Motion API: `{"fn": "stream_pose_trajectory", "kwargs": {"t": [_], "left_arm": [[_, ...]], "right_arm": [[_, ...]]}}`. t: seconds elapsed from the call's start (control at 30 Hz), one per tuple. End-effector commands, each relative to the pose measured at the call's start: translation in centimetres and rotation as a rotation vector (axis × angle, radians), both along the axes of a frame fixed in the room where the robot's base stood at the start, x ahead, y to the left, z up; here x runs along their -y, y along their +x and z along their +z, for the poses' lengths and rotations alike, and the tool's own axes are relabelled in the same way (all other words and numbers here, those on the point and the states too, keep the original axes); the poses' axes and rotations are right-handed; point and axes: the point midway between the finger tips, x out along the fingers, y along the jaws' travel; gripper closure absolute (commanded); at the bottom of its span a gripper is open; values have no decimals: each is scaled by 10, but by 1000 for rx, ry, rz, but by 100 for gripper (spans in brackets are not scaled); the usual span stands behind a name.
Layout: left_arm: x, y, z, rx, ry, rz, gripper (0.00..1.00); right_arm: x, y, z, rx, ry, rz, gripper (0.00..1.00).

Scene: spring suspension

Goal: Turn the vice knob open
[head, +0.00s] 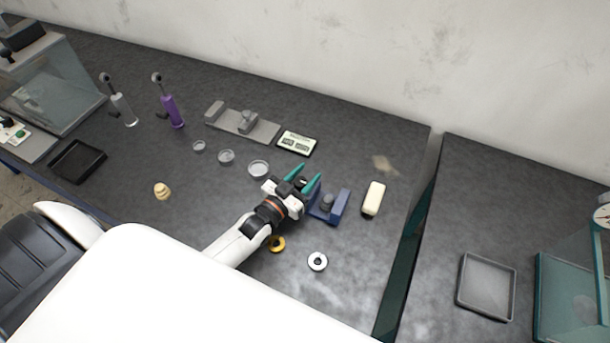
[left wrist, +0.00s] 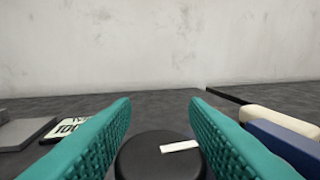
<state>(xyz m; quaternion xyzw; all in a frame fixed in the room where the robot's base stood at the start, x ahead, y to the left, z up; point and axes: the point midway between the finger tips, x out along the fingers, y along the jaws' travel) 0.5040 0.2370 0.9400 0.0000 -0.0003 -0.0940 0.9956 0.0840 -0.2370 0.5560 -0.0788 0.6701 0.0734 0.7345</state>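A blue vice (head: 341,207) stands on the dark table in the head view, just right of my left gripper. A round black knob (left wrist: 150,160) with a white bar mark on top fills the lower middle of the left wrist view. My left gripper (head: 307,177) is open, its teal ribbed fingers spread apart. In the left wrist view the fingers (left wrist: 160,110) stand to either side of the knob; I cannot tell whether they touch it. The knob's lower part is cut off by the frame. My right gripper is not in view.
A cream block (head: 373,199) lies right of the vice. A small display (head: 297,142) and a grey vice-like fixture (head: 243,125) lie behind. A yellow ring (head: 277,244) and a white ring (head: 317,261) lie in front. A gap separates the right table.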

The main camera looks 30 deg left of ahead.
Motion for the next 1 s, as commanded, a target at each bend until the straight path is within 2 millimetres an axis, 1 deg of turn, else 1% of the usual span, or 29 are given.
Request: {"fn": "stream_pose_trajectory", "kwargs": {"t": [0.03, 0.07, 0.33, 0.47, 0.57, 0.8, 0.9, 1.0], "left_arm": [[0, 0, 0, 0, 0, 0, 50], [0, 0, 0, 0, 0, 0, 47], [0, -1, 0, -1, 0, -1, 47], [-2, -9, -2, -2, 0, -1, 47], [-5, -26, -3, -4, 1, -2, 47], [-15, -77, -4, -4, 0, -1, 47], [-18, -95, -3, -3, 1, -1, 47], [-21, -107, -2, -2, 0, 0, 47]], "right_arm": [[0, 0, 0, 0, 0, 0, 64], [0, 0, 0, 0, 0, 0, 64], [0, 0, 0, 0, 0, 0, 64], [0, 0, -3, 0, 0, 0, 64], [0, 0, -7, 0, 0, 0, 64], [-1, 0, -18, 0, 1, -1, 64], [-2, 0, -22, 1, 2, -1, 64], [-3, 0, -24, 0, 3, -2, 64]]}}
